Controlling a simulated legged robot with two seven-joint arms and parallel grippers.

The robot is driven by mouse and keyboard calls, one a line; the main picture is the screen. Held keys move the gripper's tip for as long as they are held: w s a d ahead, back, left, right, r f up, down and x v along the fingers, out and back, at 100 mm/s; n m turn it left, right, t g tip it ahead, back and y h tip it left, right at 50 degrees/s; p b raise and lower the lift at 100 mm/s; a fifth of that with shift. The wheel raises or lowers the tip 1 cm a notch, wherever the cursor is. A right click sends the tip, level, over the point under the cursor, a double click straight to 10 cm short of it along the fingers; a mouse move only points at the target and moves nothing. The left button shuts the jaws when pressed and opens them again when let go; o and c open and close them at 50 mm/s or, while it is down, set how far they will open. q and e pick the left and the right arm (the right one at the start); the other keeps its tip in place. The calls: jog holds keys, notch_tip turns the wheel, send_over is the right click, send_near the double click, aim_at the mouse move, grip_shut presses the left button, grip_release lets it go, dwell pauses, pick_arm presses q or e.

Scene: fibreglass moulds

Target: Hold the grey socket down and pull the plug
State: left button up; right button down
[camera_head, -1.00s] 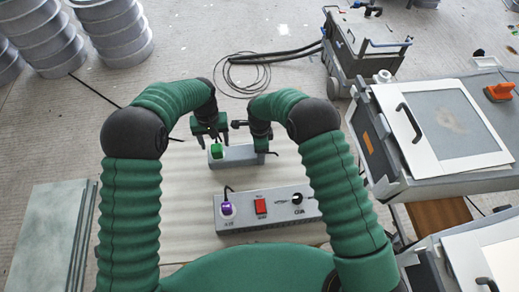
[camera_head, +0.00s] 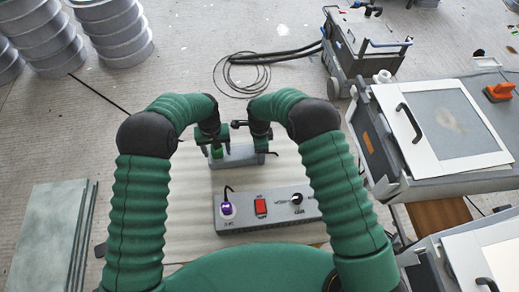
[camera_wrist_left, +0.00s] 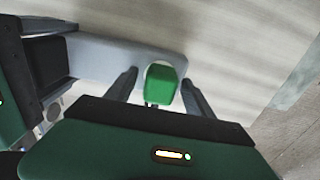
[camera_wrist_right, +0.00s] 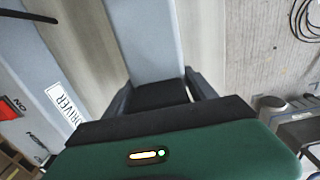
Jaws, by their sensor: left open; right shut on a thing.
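The grey socket (camera_head: 238,155) is a long block lying on the pale board. It also shows in the left wrist view (camera_wrist_left: 110,55) and the right wrist view (camera_wrist_right: 145,40). The green plug (camera_wrist_left: 161,84) sits at the socket's left end; in the head view (camera_head: 217,153) my left gripper partly hides it. My left gripper (camera_head: 213,146) is open, with one finger on each side of the plug. My right gripper (camera_head: 261,146) is shut on the socket's right end, where a dark part (camera_wrist_right: 160,94) lies between its fingers.
A grey control box (camera_head: 270,222) with a purple plug (camera_head: 227,209), a red switch (camera_head: 260,206) and a dark knob lies nearer me. The pale board (camera_head: 185,215) is clear at left. A mould case (camera_head: 440,130) stands at right. Coiled cable (camera_head: 240,75) lies behind.

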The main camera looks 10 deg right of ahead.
pick_arm(q)
jog(key=shift+c, duration=0.3)
grip_shut()
dwell(0.5)
jog(key=shift+r, duration=0.1)
jog(key=shift+r, duration=2.9)
jog(key=shift+r, duration=2.5)
pick_arm(e)
jog(key=shift+c, duration=1)
grip_release()
